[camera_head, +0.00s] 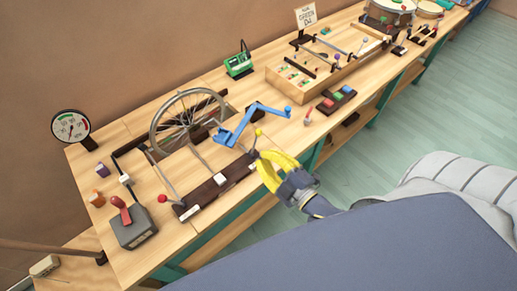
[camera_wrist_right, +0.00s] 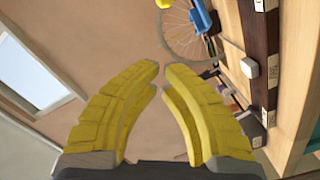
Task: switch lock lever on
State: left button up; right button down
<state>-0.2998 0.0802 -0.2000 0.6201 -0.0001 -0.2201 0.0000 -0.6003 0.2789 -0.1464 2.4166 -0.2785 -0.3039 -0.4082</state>
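A long dark bar (camera_head: 203,195) with white labels lies along the table's front edge and carries several levers. One lever has a red ball (camera_head: 162,198), one a white block (camera_head: 221,178), one a yellow ball (camera_head: 258,132). I cannot read which is the lock lever. My right gripper (camera_head: 260,158) is just in front of the bar's right end, near the yellow-ball lever. In the right wrist view its yellow fingers (camera_wrist_right: 161,70) nearly meet at the tips, with nothing between. The white block (camera_wrist_right: 249,67) and yellow ball (camera_wrist_right: 163,3) show there beyond the fingertips. My left gripper is not in view.
A bicycle wheel (camera_head: 158,127) and a blue crank (camera_head: 228,137) stand behind the bar. A grey box (camera_head: 133,232) with a red handle is at left, a gauge (camera_head: 70,128) behind it. Floor (camera_head: 400,130) in front of the table is clear.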

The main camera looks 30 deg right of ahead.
jog(key=shift+s+d, duration=0.2)
jog(key=shift+s, duration=0.55)
